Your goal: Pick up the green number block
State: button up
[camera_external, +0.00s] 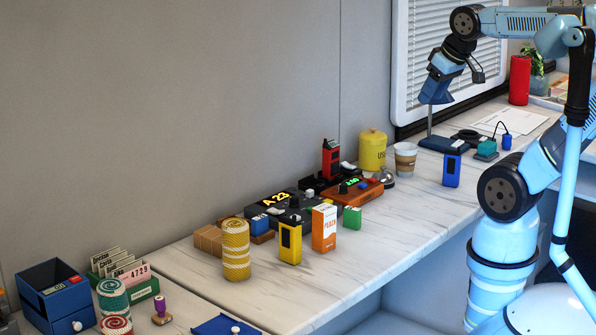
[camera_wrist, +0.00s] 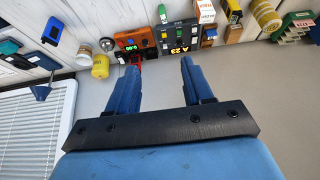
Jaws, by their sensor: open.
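The green number block (camera_external: 352,217) is a small cube with a pale top. It sits on the white marble counter, in front of the orange device and right of the orange and white peach box. In the wrist view the block (camera_wrist: 162,13) shows near the top edge, beyond the fingertips. My gripper (camera_external: 436,91) is raised above the counter's back right, well away from the block. In the wrist view its two blue fingers (camera_wrist: 159,64) are apart with nothing between them.
The orange device (camera_external: 352,194) and dark device showing "A 23" (camera_external: 278,212) stand behind the block. The peach box (camera_external: 324,229) and yellow device (camera_external: 290,243) stand to its left. A blue device (camera_external: 451,170) stands to its right.

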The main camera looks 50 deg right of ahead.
jog(key=n+g, duration=0.1)
jog(key=g, duration=0.4)
send_over(352, 208)
notch_tip(352, 208, down, 23)
jog(key=shift+n+g, duration=0.3)
jog(key=shift+s+a+f, duration=0.1)
jog(key=shift+s+f, duration=0.05)
jog(key=shift+f, duration=7.35)
grip_shut()
